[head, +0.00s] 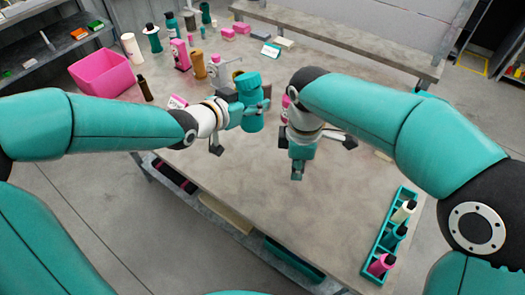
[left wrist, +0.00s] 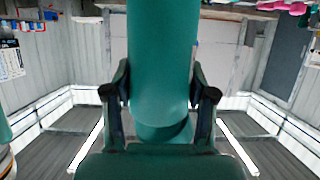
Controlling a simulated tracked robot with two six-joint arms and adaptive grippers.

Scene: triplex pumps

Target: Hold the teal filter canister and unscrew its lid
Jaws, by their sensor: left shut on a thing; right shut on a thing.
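The teal filter canister (head: 253,116) is held upright above the table by my left gripper (head: 240,108).
The grey table (head: 240,180) has bare room at its front. A teal rack (head: 372,240) with several bottles stands at the right front. A pink bin (head: 100,72) and several bottles stand at the back left. A pink bottle (head: 286,105) is partly hidden behind my right arm.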

